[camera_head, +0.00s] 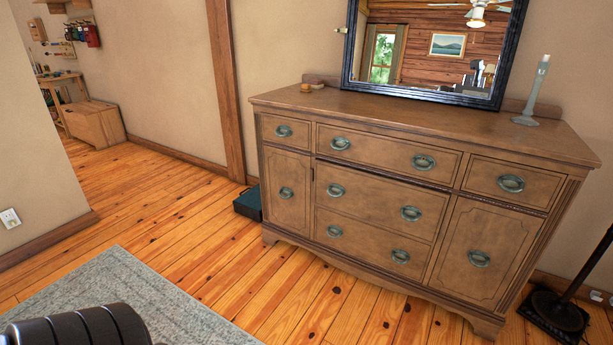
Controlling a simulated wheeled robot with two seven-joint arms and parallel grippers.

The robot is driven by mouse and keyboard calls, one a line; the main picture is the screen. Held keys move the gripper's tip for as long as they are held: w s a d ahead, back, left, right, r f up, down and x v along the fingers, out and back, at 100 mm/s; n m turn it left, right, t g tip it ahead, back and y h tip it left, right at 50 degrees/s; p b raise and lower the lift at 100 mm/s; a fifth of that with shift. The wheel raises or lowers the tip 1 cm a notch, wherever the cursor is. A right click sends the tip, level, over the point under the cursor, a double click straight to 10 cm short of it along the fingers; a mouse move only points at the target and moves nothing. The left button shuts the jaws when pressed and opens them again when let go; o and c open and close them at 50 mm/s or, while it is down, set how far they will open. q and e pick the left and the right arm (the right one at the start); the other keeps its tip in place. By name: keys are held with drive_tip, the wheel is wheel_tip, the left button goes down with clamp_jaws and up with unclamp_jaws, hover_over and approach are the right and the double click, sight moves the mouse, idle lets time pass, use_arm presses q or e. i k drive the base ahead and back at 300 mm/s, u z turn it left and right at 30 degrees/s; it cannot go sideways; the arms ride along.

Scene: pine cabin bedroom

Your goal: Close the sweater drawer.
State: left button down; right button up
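A brown wooden dresser (382,215) with greenish metal pulls stands against the wall at the centre right. It has a small top left drawer (270,133), a wide top middle drawer (380,156) and a small top right drawer (540,190). Below them are a wide middle drawer (375,199) and a wide bottom drawer (365,242). All the drawer fronts look flush or nearly so, and no drawer inside shows. I cannot tell which is the sweater drawer; no sweater is visible. Neither of my grippers is in view.
A framed mirror (400,83) and a grey candlestick (534,92) stand on the dresser. A dark box (247,204) sits at its left side, and a black stand base (556,315) at its right. The wooden floor before it is clear, with a pale rug (130,285) at lower left.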

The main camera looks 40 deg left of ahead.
sight(410, 209)
drive_tip(key=u, duration=0.45)
drive_tip(key=i, duration=0.35)
drive_tip(key=u, duration=0.75)
drive_tip(key=i, duration=1.65)
drive_tip(key=z, duration=0.8)
